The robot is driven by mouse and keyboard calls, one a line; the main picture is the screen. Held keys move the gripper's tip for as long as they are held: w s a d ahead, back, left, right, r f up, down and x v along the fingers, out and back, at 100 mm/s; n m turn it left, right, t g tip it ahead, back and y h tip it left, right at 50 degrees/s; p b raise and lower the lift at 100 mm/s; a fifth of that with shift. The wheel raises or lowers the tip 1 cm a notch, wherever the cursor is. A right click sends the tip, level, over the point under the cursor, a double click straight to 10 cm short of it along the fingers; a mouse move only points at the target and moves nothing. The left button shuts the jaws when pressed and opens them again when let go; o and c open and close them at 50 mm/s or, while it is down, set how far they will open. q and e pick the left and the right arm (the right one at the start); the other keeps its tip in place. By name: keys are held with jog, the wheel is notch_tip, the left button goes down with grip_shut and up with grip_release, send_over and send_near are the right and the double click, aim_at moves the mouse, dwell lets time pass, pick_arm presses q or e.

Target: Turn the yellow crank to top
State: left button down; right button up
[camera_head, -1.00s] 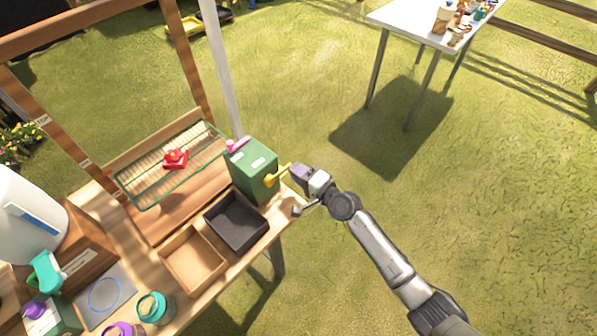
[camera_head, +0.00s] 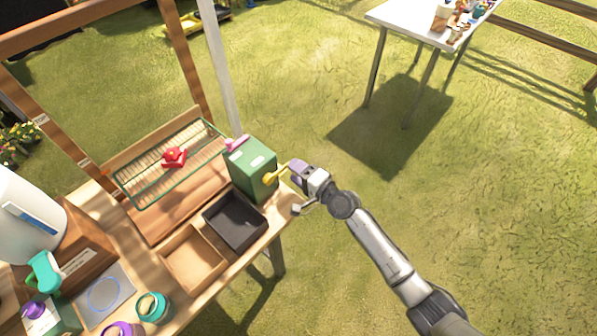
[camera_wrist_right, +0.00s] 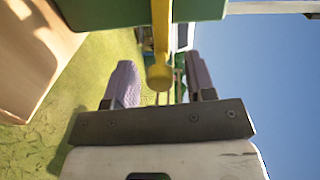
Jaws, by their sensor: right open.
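The yellow crank (camera_head: 275,176) sticks out of the right side of a green box (camera_head: 250,172) on the wooden workbench. Its arm points up and to the right in the head view. My right gripper (camera_head: 297,168) is at the crank's outer end. In the right wrist view the crank's yellow handle (camera_wrist_right: 160,72) reaches down between the two purple fingers of my right gripper (camera_wrist_right: 163,88). The fingers are open, with a gap on each side of the handle. My left gripper is not in view.
A black tray (camera_head: 263,227) and a wooden tray (camera_head: 168,262) sit in front of the green box. A wire rack (camera_head: 140,198) with a red object (camera_head: 174,157) is to its left. Open grass lies right of the bench.

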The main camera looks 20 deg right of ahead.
jog(key=shift+s, duration=0.1)
jog(key=p+v, duration=0.1)
jog(key=v, duration=1.2)
jog(key=shift+s+d, duration=0.15)
jog(key=shift+s, duration=0.15)
